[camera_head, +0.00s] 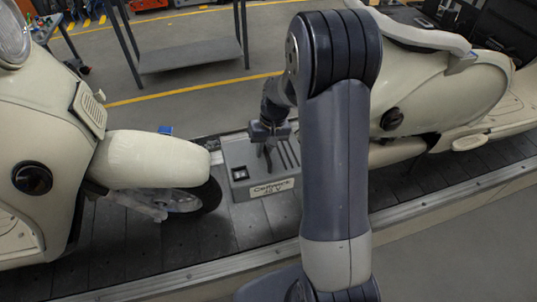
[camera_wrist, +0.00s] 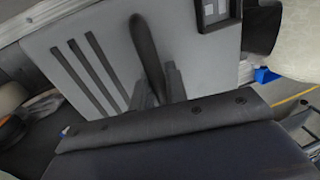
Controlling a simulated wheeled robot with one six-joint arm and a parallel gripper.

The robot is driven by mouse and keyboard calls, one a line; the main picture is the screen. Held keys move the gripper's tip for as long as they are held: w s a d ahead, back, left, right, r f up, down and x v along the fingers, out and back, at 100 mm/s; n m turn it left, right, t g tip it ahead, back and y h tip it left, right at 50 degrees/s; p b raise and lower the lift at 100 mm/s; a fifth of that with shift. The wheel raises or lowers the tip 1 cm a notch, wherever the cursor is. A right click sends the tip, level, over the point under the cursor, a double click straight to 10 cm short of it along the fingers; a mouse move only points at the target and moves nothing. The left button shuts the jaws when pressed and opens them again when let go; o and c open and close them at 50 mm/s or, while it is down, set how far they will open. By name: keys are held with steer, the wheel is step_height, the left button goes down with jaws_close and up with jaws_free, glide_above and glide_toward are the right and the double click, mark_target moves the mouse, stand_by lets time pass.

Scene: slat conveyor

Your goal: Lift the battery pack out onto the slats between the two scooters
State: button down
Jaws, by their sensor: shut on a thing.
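The battery pack (camera_head: 237,196) is a grey box with a label, a small dark panel and dark grooves on top. In the head view it is upright over the slats, between the left scooter's front wheel and the right scooter. Whether its underside touches the slats is hard to tell. My gripper (camera_head: 269,139) is shut on its dark top handle. In the wrist view the fingers (camera_wrist: 160,88) straddle the handle (camera_wrist: 146,45), and the pack's grey top (camera_wrist: 70,62) fills the upper part. My arm hides part of the pack's right side.
The left cream scooter (camera_head: 150,158) and the right cream scooter (camera_head: 455,92) stand close on either side of the pack. Bare dark slats (camera_head: 150,245) lie in front, bordered by a metal conveyor rail (camera_head: 190,278). A grey bench (camera_head: 190,55) stands beyond the conveyor.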

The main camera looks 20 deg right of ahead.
steer(key=w+f+b, duration=0.1)
steer(key=f+b, duration=0.2)
steer(key=f, duration=0.1)
steer(key=w+f+b, duration=0.2)
steer(key=f+b, duration=0.2)
steer(key=w+f+b, duration=0.1)
steer(key=f+b, duration=0.2)
steer(key=f, duration=0.1)
steer(key=shift+w+f+b, duration=0.15)
steer(key=shift+f+b, duration=0.05)
steer(key=shift+b, duration=0.1)
steer(key=w+f+m+t+h+b, duration=0.2)
steer(key=w+f+m+b, duration=0.4)
steer(key=m, duration=1.1)
steer(key=shift+w+f+m, duration=0.4)
steer(key=shift+w+f, duration=0.35)
steer(key=shift+w, duration=1.2)
steer(key=shift+f+b, duration=0.1)
steer(key=shift+b, duration=0.2)
